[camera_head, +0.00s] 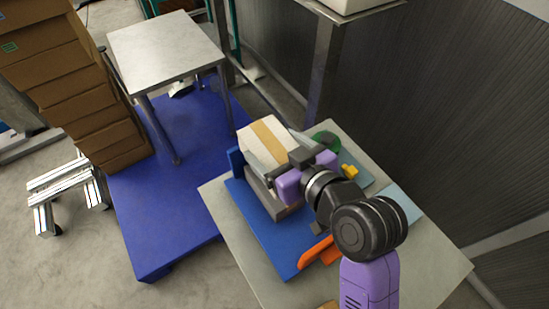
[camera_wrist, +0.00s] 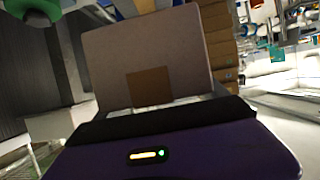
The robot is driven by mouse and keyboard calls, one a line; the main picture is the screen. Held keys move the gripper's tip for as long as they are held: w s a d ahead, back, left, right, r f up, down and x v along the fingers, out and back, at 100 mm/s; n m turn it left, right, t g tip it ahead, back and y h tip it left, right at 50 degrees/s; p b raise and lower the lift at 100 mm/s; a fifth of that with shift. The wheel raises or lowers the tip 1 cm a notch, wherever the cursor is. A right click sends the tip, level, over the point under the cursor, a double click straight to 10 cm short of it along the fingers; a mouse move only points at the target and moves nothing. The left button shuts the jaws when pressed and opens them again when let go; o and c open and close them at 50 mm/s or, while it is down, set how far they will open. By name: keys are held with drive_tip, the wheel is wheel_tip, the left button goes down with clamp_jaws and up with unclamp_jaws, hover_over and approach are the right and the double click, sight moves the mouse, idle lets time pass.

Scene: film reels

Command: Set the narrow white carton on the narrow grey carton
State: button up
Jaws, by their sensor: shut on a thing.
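The narrow white carton (camera_head: 254,133), with a tan tape strip along its top, is held in my gripper (camera_head: 276,166) above the table's left part. In the wrist view the carton (camera_wrist: 120,58) fills the middle, with a brown tape patch on its facing side. My gripper is shut on it; the fingertips are largely hidden. The narrow grey carton (camera_head: 269,200) shows as a dark grey block directly below the white one, partly covered by it and my gripper. I cannot tell whether the two cartons touch.
A blue board (camera_head: 264,232) lies under the cartons on a grey table (camera_head: 228,222), with a blue upright piece (camera_head: 235,160) at its left. An orange item (camera_head: 316,252), a yellow piece (camera_head: 350,170) and a green round thing (camera_head: 327,141) are close by. Stacked brown boxes (camera_head: 75,85) stand left.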

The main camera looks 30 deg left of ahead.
wheel_tip(320, 180, down, 4)
drive_tip(key=shift+f, duration=0.15)
idle(0.3)
drive_tip(key=shift+f+b, duration=0.3)
drive_tip(key=shift+f, duration=0.1)
drive_tip(key=shift+f, duration=0.25)
drive_tip(key=o, duration=1.9)
drive_tip(key=shift+r, duration=0.1)
